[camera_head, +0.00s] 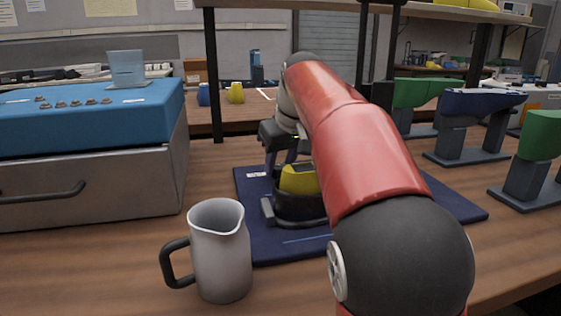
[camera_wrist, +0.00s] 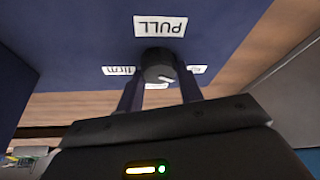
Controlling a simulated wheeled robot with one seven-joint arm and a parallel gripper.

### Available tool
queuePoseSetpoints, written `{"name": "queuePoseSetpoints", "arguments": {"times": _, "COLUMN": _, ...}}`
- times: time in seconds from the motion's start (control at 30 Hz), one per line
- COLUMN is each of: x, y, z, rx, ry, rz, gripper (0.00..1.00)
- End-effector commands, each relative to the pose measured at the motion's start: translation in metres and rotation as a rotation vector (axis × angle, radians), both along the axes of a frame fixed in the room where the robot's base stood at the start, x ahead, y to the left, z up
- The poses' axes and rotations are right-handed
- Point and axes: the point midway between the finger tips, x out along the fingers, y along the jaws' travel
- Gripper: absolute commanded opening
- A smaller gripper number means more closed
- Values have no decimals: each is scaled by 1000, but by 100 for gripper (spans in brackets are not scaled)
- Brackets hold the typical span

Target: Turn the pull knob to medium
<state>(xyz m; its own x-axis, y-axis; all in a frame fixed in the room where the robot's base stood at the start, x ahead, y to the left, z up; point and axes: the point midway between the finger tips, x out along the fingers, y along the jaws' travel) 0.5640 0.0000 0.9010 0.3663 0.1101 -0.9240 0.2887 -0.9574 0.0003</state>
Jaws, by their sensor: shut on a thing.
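In the wrist view a small dark round knob (camera_wrist: 158,62) sits on a dark blue panel (camera_wrist: 75,40), below a white PULL label (camera_wrist: 160,26) that reads upside down. A "firm" label (camera_wrist: 118,70) is left of the knob. Another label (camera_wrist: 197,69) at its right is partly covered, and a third shows between the fingers, unreadable. A pale mark is on the knob's lower right edge. My gripper (camera_wrist: 160,84) is shut on the knob, one finger on each side. In the head view my gripper (camera_head: 287,156) is partly hidden behind my red arm; the knob cannot be made out.
A grey pitcher (camera_head: 221,255) stands at the front, left of the dark blue mat (camera_head: 262,232). A black holder with a yellow piece (camera_head: 299,180) is on the mat. A blue-topped metal drawer unit (camera_head: 85,185) is left. Green and blue shoe lasts (camera_head: 480,103) on stands are right.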

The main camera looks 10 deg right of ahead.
Motion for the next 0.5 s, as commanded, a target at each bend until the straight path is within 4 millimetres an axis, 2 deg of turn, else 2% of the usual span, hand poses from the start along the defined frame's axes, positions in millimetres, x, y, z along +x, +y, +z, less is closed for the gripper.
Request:
{"name": "queuePoseSetpoints", "arguments": {"times": 0.27, "x": 0, "y": 1, "z": 0, "rx": 0, "ry": 0, "rz": -138, "gripper": 14}}
{"name": "queuePoseSetpoints", "arguments": {"times": 0.5, "x": 0, "y": 1, "z": 0, "rx": 0, "ry": 0, "rz": -351, "gripper": 14}}
